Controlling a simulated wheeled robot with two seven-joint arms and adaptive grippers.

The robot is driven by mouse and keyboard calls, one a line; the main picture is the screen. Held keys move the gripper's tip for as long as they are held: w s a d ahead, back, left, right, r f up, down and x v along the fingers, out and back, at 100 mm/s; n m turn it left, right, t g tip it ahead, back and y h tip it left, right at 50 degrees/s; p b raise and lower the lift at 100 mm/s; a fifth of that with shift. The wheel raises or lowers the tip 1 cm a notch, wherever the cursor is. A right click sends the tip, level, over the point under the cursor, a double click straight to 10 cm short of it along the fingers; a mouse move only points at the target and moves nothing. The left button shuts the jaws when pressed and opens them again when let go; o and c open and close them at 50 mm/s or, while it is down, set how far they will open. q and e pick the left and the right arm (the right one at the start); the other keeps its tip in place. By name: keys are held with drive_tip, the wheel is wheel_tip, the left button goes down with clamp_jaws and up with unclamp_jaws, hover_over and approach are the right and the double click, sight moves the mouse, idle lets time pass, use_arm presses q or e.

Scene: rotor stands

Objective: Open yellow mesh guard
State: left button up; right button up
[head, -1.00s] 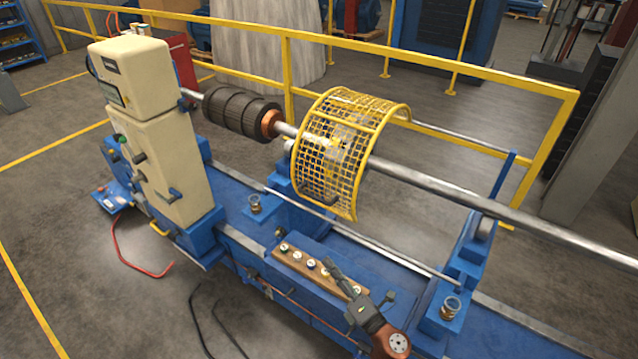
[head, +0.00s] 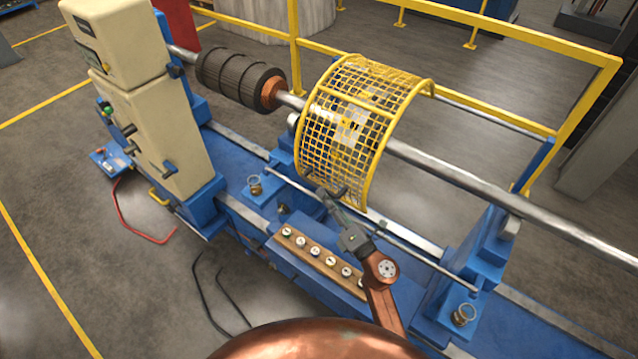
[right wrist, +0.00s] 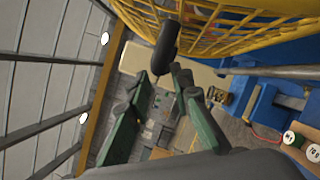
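The yellow mesh guard (head: 345,125) curves over the steel shaft (head: 440,165), its front edge hanging down on my side. Its dark handle (right wrist: 166,42) sticks out from the mesh in the right wrist view. My right gripper (head: 328,196) is at the guard's lower front edge. In the right wrist view the gripper (right wrist: 160,82) has its fingers apart, with the handle's end close to the gap between the fingertips. I cannot tell whether they touch it. My left gripper is not in view.
A cream machine head (head: 150,120) stands at the left. A thin rail (head: 390,235) runs along the bed. A yellow railing (head: 480,40) stands behind.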

sight(319, 185)
drive_tip(key=w, duration=0.1)
drive_tip(key=w+a, duration=0.1)
drive_tip(key=w, duration=0.1)
drive_tip(key=shift+w+a+r, duration=0.1)
drive_tip(key=shift+w+a, duration=0.15)
drive_tip(key=shift+a, duration=0.05)
drive_tip(key=shift+a+r, duration=0.25)
drive_tip(key=shift+a, duration=0.05)
drive_tip(key=shift+w, duration=0.1)
drive_tip(key=shift+w+f, duration=0.15)
drive_tip(key=c, duration=0.4)
clamp_jaws()
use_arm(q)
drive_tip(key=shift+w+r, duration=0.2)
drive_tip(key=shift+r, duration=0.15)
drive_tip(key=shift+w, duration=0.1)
